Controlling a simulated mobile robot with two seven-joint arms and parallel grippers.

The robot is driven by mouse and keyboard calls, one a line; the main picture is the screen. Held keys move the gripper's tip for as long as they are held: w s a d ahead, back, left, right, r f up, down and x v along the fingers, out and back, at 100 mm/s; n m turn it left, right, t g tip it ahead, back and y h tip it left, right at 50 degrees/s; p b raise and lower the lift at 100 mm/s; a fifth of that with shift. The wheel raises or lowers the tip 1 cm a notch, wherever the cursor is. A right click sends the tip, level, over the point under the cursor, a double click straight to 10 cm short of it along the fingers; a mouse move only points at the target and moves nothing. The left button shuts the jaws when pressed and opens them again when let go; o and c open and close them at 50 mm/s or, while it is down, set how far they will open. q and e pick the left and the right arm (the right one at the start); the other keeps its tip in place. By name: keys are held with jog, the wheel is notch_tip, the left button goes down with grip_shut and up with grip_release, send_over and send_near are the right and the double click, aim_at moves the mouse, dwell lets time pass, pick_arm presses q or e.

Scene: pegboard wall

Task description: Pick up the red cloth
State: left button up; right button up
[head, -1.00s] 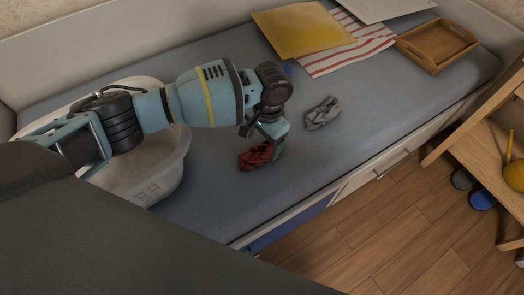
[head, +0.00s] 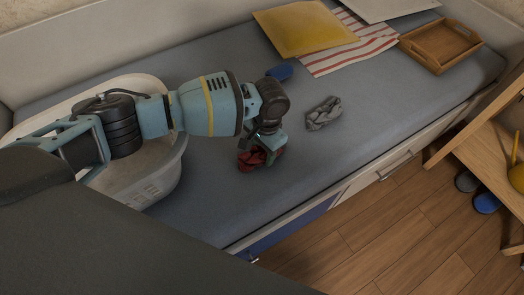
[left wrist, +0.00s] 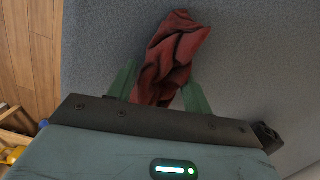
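The red cloth (head: 247,160) lies crumpled on the grey-blue bed (head: 215,205), near its front edge. My left gripper (head: 264,152) is down over it, hiding part of it in the head view. In the left wrist view, the two green fingers (left wrist: 160,88) stand apart, one on each side of the near part of the red cloth (left wrist: 172,55). The cloth's far end sticks out beyond the fingertips. I cannot tell whether both fingers touch it. My right gripper is not in view.
A grey cloth (head: 323,113) lies to the right and a blue item (head: 279,72) behind the gripper. A white basket (head: 150,185) stands under my left arm.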

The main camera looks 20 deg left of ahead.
pick_arm(q)
jog(key=shift+c, duration=0.5)
jog(key=shift+r, duration=0.1)
